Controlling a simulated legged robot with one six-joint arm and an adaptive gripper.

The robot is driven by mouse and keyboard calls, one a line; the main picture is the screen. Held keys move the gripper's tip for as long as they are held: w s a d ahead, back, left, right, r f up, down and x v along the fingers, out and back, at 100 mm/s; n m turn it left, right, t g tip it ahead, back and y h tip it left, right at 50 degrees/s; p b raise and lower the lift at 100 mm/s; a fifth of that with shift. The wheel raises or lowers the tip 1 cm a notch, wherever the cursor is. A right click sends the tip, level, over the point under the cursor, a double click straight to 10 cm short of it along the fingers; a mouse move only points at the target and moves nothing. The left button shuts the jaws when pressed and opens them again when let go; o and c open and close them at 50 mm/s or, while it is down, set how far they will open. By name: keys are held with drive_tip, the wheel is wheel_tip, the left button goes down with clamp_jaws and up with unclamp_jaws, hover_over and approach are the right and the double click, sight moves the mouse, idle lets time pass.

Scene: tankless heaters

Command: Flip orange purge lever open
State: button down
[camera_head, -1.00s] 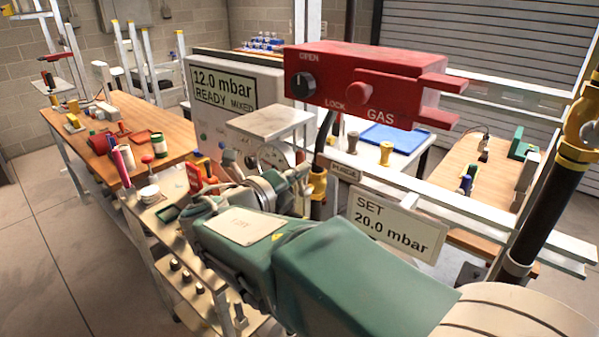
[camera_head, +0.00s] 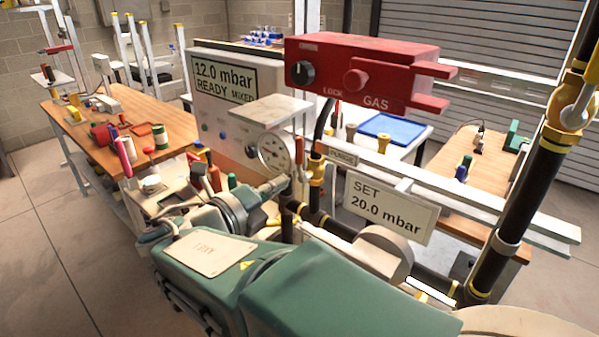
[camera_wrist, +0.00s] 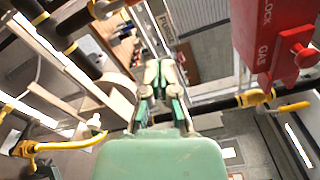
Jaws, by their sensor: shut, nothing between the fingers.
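The PURGE label (camera_head: 343,156) sits on the white rail, beside a brass valve (camera_head: 317,172) on the pipework. A small upright orange-red piece (camera_head: 299,150) stands between the gauge and this valve; it may be the purge lever, but I cannot tell for sure. My gripper (camera_head: 279,185) is just below the gauge and left of the brass valve, partly hidden by my own wrist. In the wrist view my gripper (camera_wrist: 160,66) is shut and empty, pointing toward the PURGE label (camera_wrist: 165,27). Whether it touches the valve is unclear.
A red GAS box (camera_head: 365,75) overhangs at upper right. A pressure gauge (camera_head: 274,152) and a 12.0 mbar display (camera_head: 224,82) are behind my gripper. A SET 20.0 mbar sign (camera_head: 390,208), a round grey part (camera_head: 385,250) and black pipes crowd the right.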

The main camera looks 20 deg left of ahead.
drive_tip(key=s+d+f+m+g, duration=0.1)
drive_tip(key=d+f+m+g, duration=0.15)
drive_tip(key=d+m, duration=0.45)
drive_tip(key=s+d+f+m+g, duration=0.1)
drive_tip(key=d+m+g, duration=0.35)
drive_tip(key=d, duration=0.55)
drive_tip(key=s+d+f+m+g, duration=0.1)
drive_tip(key=d+f+m+g, duration=0.15)
drive_tip(key=d+m, duration=0.5)
drive_tip(key=s+d+f+m+y, duration=0.3)
drive_tip(key=s+d+m, duration=0.1)
drive_tip(key=m, duration=0.9)
drive_tip(key=s+d+f+m+g+y, duration=0.1)
drive_tip(key=s+d+f+m+y, duration=0.2)
drive_tip(key=s+m, duration=0.4)
drive_tip(key=d+m+y, duration=0.1)
drive_tip(key=d+m, duration=0.1)
drive_tip(key=m, duration=0.4)
drive_tip(key=shift+s+d, duration=0.25)
